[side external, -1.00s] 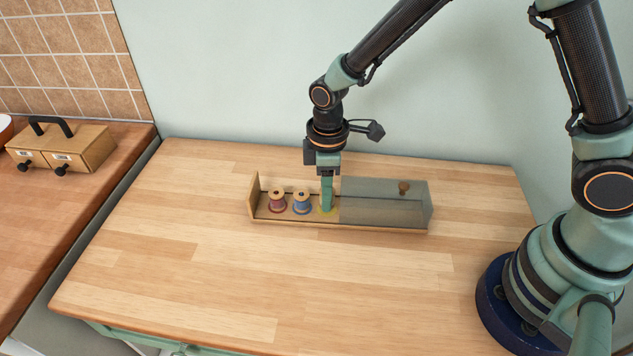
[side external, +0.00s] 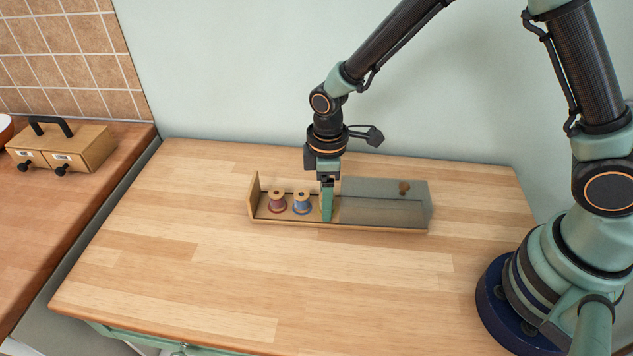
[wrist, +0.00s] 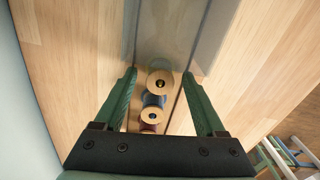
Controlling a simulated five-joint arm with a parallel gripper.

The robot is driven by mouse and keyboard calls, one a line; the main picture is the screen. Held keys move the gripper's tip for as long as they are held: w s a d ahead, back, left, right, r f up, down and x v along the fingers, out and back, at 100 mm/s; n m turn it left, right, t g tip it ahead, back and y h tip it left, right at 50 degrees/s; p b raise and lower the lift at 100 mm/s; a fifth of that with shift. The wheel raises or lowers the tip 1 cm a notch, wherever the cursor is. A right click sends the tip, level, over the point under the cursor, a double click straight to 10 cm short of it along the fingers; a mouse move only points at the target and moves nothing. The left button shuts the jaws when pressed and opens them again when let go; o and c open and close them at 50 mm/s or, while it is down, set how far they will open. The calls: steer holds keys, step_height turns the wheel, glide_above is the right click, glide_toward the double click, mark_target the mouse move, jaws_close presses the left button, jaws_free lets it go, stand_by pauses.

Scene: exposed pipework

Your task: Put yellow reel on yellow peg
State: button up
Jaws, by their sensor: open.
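The yellow reel (side external: 321,203) stands in the long wooden box, right of the blue reel, mostly hidden behind the near finger in the side view. In the wrist view its pale round top (wrist: 159,83) shows upright between the fingers, with a dark centre. My gripper (side external: 327,213) is open and low at the box. In the wrist view its two green fingers (wrist: 159,76) stand apart on either side of the yellow reel, with gaps to it. The yellow peg is not visible; whether the reel sits around it cannot be told.
The blue reel (side external: 302,203) and red reel (side external: 277,202) stand in the box to the left. A grey translucent cover (side external: 372,207) with a brown knob (side external: 404,188) spans the box's right part. The table around is clear. A handled drawer box (side external: 75,150) stands far left.

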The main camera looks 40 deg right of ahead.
step_height(320, 180, up, 12)
stand_by(0.5)
steer(key=s+d+r+m+t, duration=0.5)
steer(key=s+d+r+m, duration=0.4)
steer(key=d, duration=0.4)
steer(key=shift+d+r+m+t, duration=0.3)
steer(key=shift+r+m, duration=0.6)
steer(key=shift+r, duration=0.05)
steer(key=shift+c, duration=0.3)
